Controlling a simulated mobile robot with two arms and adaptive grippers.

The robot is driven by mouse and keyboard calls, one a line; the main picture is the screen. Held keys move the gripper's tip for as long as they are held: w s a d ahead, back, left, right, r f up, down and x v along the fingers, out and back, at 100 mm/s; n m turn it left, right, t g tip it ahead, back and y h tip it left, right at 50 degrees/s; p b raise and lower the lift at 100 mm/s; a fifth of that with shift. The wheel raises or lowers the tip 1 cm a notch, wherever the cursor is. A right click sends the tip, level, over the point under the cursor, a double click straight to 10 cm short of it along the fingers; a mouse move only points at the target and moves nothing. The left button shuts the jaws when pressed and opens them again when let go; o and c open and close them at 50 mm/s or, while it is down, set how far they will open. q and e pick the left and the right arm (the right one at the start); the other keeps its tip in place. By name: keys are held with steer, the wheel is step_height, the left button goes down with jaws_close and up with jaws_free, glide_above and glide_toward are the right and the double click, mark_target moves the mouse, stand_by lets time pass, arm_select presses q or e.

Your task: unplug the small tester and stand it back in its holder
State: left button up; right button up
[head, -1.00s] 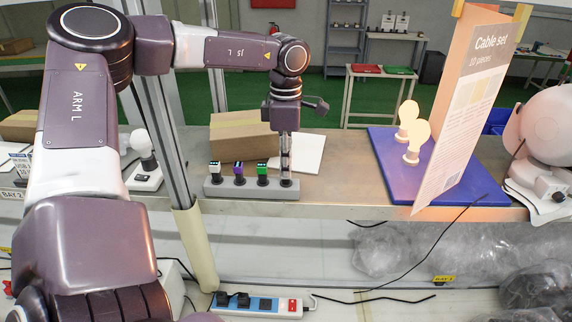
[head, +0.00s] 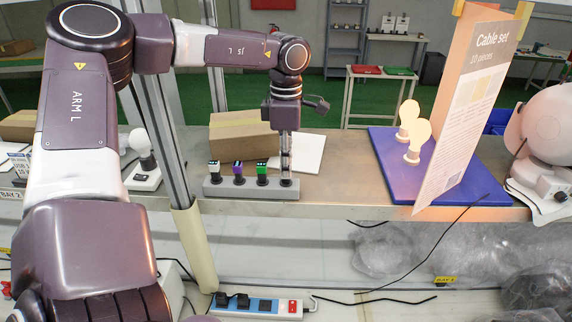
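The grey holder (head: 228,189) lies on the bench shelf, left of centre. Three small testers stand upright in it: one dark with a green top (head: 214,173), one purple (head: 238,173) and one green (head: 262,173). My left gripper (head: 286,178) points straight down at the right end of the holder. Its fingers look close together, and a dark part shows at their tips by the rightmost place. I cannot tell whether they grip a tester there. A white power strip (head: 255,305) with blue sockets and dark plugs lies below the shelf. My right gripper is not in view.
A cardboard box (head: 240,137) and white paper (head: 300,152) lie behind the holder. A blue board (head: 385,160) with light bulbs and a tall "Cable set" card (head: 462,120) stand to the right. A metal post (head: 165,120) rises left of the holder.

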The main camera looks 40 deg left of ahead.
arm_select(q)
steer(key=o, duration=0.5)
steer(key=shift+c, duration=0.2)
step_height(320, 180, up, 12)
